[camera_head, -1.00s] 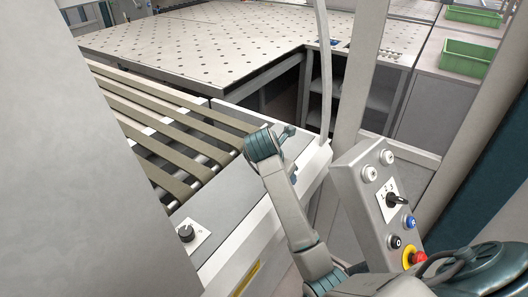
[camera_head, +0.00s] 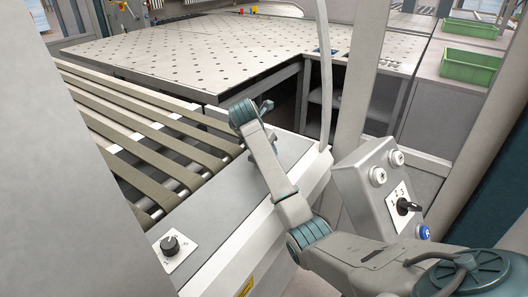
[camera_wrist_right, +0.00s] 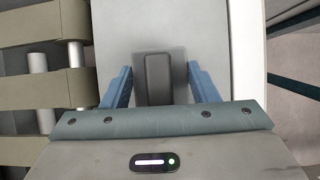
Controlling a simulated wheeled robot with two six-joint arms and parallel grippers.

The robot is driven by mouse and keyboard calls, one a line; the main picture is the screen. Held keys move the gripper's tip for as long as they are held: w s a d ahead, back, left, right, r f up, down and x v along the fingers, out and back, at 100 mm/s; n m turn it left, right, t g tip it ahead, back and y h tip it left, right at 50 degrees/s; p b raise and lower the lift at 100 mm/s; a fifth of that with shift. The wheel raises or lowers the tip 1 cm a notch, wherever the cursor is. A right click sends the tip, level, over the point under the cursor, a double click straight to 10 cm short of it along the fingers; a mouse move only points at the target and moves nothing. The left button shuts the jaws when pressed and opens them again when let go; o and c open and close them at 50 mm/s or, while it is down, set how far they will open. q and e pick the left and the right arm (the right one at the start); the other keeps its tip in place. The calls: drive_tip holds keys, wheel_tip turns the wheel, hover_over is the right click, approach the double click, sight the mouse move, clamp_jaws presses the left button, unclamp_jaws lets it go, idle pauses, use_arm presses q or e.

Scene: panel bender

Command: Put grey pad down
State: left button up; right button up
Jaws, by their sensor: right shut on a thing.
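The grey pad (camera_wrist_right: 158,78) is a dark grey block with rounded corners, between the two blue fingers of my right gripper (camera_wrist_right: 160,88) in the right wrist view. The gripper is shut on it. Below it is the flat grey top (camera_wrist_right: 120,20) of the machine's front ledge. I cannot tell whether the pad touches this top. In the head view my right gripper (camera_head: 266,122) is over the far end of the ledge (camera_head: 215,215), beside the belts; the pad is not clearly visible there. My left gripper is out of view.
Tan belts on rollers (camera_head: 130,140) lie left of the ledge. A rotary knob (camera_head: 170,243) sits on its near end. A control box (camera_head: 375,190) stands to the right. A perforated table (camera_head: 200,50) and green bins (camera_head: 468,66) are behind. A pale post (camera_head: 362,75) rises nearby.

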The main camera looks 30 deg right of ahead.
drive_tip(key=shift+f, duration=1.15)
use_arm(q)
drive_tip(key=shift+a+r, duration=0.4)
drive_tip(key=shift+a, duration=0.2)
use_arm(e)
drive_tip(key=o, duration=1)
drive_tip(key=shift+o, duration=0.2)
